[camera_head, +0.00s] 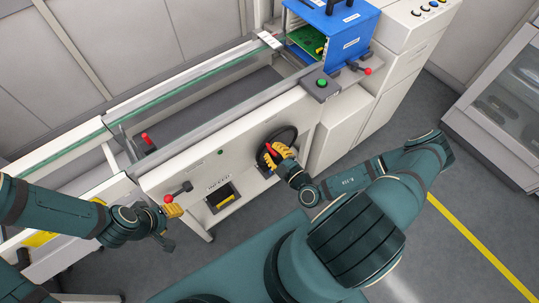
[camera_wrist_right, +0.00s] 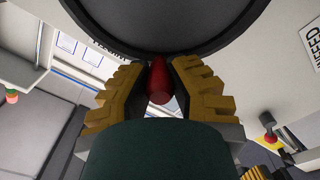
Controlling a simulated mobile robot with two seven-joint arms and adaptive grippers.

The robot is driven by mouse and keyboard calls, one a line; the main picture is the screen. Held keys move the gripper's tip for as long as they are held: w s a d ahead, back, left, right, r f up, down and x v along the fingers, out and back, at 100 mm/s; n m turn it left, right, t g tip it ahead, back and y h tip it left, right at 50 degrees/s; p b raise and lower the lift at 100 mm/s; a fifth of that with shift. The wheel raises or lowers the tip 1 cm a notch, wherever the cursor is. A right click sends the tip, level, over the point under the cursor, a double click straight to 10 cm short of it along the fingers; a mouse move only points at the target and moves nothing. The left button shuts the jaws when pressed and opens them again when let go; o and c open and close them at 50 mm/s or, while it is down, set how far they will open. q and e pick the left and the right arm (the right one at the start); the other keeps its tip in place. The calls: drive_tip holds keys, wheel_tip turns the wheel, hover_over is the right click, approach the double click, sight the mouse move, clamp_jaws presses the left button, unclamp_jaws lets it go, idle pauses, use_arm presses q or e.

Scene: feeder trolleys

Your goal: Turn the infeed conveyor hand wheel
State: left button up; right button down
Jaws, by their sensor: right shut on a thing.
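The black hand wheel (camera_head: 292,133) is mounted on the front panel of the infeed conveyor (camera_head: 165,180). Its dark rim (camera_wrist_right: 160,45) fills the top of the right wrist view. My right gripper (camera_head: 272,153) is shut on the red handle (camera_wrist_right: 160,82) of the wheel, with yellow fingers on both sides of it. The handle's far end is hidden. My left gripper (camera_head: 172,211) is by the red-knobbed lever (camera_head: 168,199) at the lower left of the conveyor. Whether its fingers are closed or touch the knob is unclear.
A blue magazine (camera_head: 330,32) holding a green board stands on the right end of the conveyor. A green button (camera_head: 321,83) and another red-knobbed lever (camera_head: 367,71) are near it. A yellow floor line (camera_head: 480,248) crosses open grey floor at right.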

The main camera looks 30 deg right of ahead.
sight(280, 134)
drive_tip(key=d+m, duration=0.1)
drive_tip(key=d+r+m, duration=0.1)
drive_tip(key=shift+w+m, duration=0.1)
drive_tip(key=shift+m, duration=0.3)
drive_tip(key=d+m, duration=0.2)
drive_tip(key=shift+r+m, duration=0.2)
drive_tip(key=shift+m, duration=0.2)
drive_tip(key=shift+w+d, duration=0.1)
drive_tip(key=shift+d, duration=0.4)
drive_tip(key=c, duration=0.8)
unclamp_jaws()
drive_tip(key=shift+d, duration=0.1)
drive_tip(key=shift+c, duration=0.2)
drive_tip(key=s, duration=1.2)
drive_tip(key=shift+d, duration=0.4)
